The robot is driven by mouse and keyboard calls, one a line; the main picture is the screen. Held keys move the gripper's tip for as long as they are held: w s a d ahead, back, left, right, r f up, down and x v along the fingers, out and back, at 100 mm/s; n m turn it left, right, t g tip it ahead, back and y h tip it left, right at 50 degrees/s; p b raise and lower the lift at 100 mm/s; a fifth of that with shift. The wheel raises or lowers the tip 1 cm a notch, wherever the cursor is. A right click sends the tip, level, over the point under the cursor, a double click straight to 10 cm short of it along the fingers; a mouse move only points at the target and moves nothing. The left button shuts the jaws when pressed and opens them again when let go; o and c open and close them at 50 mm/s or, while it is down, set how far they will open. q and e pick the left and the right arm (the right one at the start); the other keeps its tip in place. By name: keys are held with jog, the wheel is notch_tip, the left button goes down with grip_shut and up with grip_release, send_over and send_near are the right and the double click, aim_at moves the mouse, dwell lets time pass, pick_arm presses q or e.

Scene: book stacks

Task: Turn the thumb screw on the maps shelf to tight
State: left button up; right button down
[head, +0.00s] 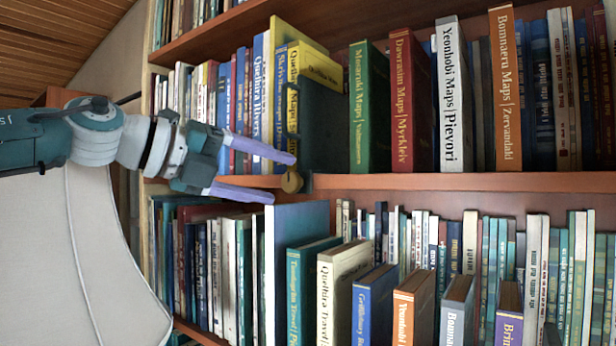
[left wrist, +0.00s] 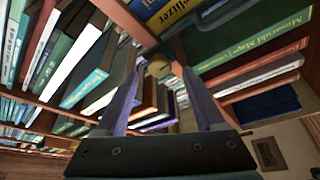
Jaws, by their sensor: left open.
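The brass thumb screw (head: 291,181) is a small round knob at the front edge of the maps shelf (head: 420,182), below a dark upright plate beside the yellow Quelhira Maps book (head: 293,92). My left gripper (head: 285,178) comes in from the left with its two purple fingers apart. The upper fingertip is close to the knob and the lower one is below the shelf edge. In the left wrist view the thumb screw (left wrist: 159,66) lies beyond and between the open fingertips (left wrist: 157,75). I cannot tell whether a finger touches it. My right gripper is not in view.
Large map books stand on the shelf right of the screw, such as the green Mosaruki Maps (head: 368,108). Travel books (head: 340,290) fill the shelf below, some sticking out toward me. Free room is in front of the shelves.

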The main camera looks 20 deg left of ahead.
pick_arm(q)
jog(key=b+v, duration=0.5)
jog(key=v, duration=0.2)
jog(key=shift+s+a, duration=0.2)
jog(key=shift+s, duration=0.15)
